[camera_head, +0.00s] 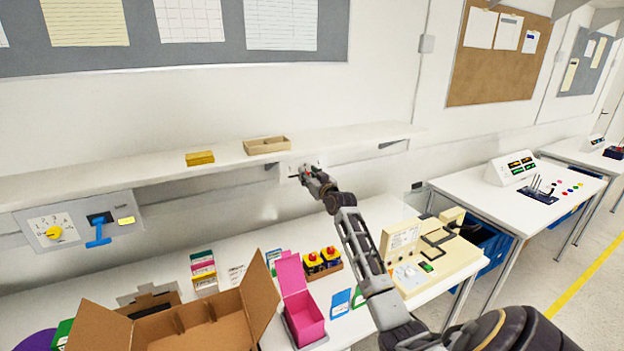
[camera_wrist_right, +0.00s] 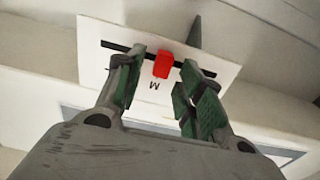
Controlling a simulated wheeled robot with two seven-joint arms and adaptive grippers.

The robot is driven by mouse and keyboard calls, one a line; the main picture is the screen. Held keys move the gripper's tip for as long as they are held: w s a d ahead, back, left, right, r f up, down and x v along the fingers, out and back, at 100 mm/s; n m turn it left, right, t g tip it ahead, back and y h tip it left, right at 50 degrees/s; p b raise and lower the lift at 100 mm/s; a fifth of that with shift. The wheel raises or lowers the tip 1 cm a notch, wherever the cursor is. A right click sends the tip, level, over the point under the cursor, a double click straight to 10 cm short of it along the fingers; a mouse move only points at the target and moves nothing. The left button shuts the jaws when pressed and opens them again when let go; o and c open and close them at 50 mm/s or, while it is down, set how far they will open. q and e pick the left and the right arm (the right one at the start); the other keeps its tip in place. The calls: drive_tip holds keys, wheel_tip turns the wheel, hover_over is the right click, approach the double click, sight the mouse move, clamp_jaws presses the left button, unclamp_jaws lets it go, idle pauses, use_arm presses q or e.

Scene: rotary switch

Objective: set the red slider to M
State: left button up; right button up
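The red slider (camera_wrist_right: 163,64) sits on a black slot (camera_wrist_right: 190,67) in a white plate (camera_wrist_right: 98,70). My right gripper (camera_wrist_right: 162,76) is open, with one green-padded finger on each side of the slider; gaps show on both sides. In the head view my right gripper (camera_head: 312,180) is at the white plate under the wall shelf and mostly hides the slider. My left gripper is not in view.
The wall shelf (camera_head: 350,136) runs above the plate, carrying a wooden tray (camera_head: 267,145) and a yellow box (camera_head: 200,158). Below are an open cardboard box (camera_head: 180,320), a pink box (camera_head: 300,305) and a beige device (camera_head: 440,262). A grey panel (camera_head: 80,225) with a yellow knob is at left.

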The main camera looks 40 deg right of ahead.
drive_tip(key=shift+s, duration=0.15)
drive_tip(key=v, duration=1.1)
drive_tip(key=shift+s, duration=0.3)
drive_tip(key=shift+f, duration=0.1)
idle(0.8)
